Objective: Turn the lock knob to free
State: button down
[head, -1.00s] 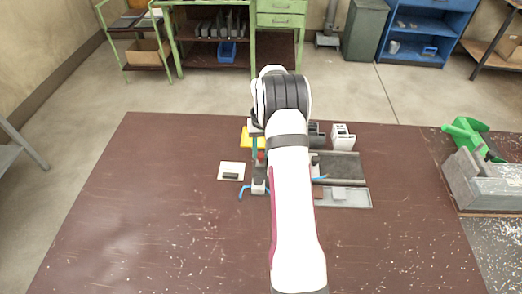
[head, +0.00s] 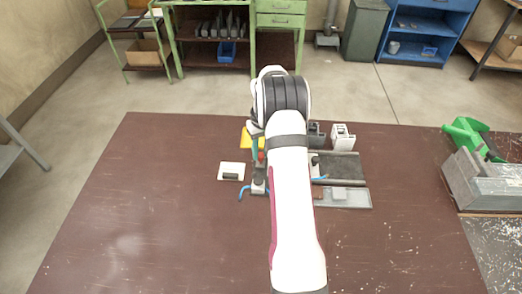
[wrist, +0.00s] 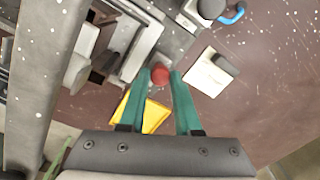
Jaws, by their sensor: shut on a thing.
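The red knob (wrist: 160,75) sits on the clamp fixture, between the tips of my gripper's two green fingers. My gripper (wrist: 161,77) is shut on this knob. In the head view the red knob (head: 261,156) shows just left of my white arm, with a green finger (head: 255,147) beside it. My arm covers much of the fixture in the head view. Which way the knob is set cannot be told from these frames.
A white plate with a dark block (head: 231,171) and a blue-handled clamp (head: 257,187) are close to the left. A yellow piece (wrist: 148,112) is near the fingers. A grey tray (head: 345,197) lies right of my arm. The table's left side is clear.

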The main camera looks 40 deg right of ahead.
jog(key=c, duration=0.6)
grip_release()
notch_tip(320, 180, up, 16)
jog(key=shift+d, duration=0.3)
jog(key=shift+s+f, duration=0.1)
